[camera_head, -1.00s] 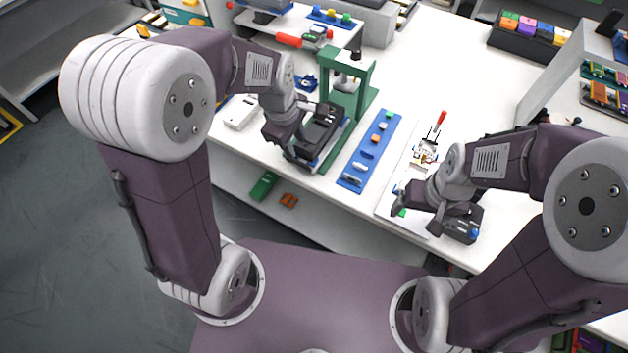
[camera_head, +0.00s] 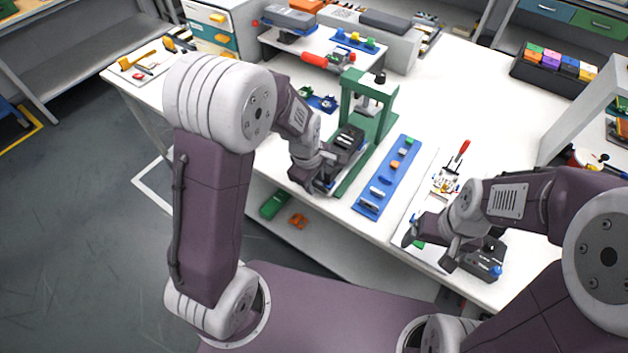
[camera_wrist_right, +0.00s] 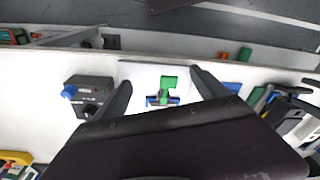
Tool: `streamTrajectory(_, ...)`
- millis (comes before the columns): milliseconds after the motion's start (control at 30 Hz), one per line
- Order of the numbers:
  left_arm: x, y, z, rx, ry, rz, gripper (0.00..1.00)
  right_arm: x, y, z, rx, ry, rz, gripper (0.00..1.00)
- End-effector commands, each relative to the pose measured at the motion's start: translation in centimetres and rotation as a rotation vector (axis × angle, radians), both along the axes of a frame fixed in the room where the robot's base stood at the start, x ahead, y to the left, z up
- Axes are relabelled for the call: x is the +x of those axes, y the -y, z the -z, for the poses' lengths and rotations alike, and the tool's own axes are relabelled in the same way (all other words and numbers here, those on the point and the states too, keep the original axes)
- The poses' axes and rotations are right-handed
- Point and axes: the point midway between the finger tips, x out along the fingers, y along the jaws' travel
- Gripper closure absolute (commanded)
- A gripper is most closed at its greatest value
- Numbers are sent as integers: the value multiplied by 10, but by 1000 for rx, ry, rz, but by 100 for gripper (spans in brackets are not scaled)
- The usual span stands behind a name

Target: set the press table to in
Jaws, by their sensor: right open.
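The green press (camera_head: 391,98) stands on the white table, with its green base running toward the front edge. The press table (camera_head: 349,139), a dark block, sits on the base in front of the press frame, not under it. My left gripper (camera_head: 314,184) is at the front end of the press table, close beside it. Its fingers are too small and overlapped to tell open from shut, or whether they touch. My right gripper (camera_head: 428,250) is open over the table's front edge; its spread fingers also show in the right wrist view (camera_wrist_right: 160,80).
A blue strip (camera_head: 404,149) with several small parts lies right of the press. A white board with a red-handled clamp (camera_head: 462,150) is further right. A dark box with a blue knob (camera_head: 484,262) is beside my right gripper. Green (camera_head: 274,204) and orange pieces lie on the lower shelf.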

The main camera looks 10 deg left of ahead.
Motion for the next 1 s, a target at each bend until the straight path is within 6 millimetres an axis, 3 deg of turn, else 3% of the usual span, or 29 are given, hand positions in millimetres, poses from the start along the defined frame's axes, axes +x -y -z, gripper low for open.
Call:
streamTrajectory(67, 0, 0, 0, 0, 0, 0, 66, 0, 0, 0, 0, 0, 0, 17)
streamTrajectory(200, 0, 0, 0, 0, 0, 0, 100, 0, 0, 0, 0, 0, 0, 17)
streamTrajectory(1000, 0, 0, -1, 0, 0, 0, 100, 0, 0, 0, 0, 0, 0, 17)
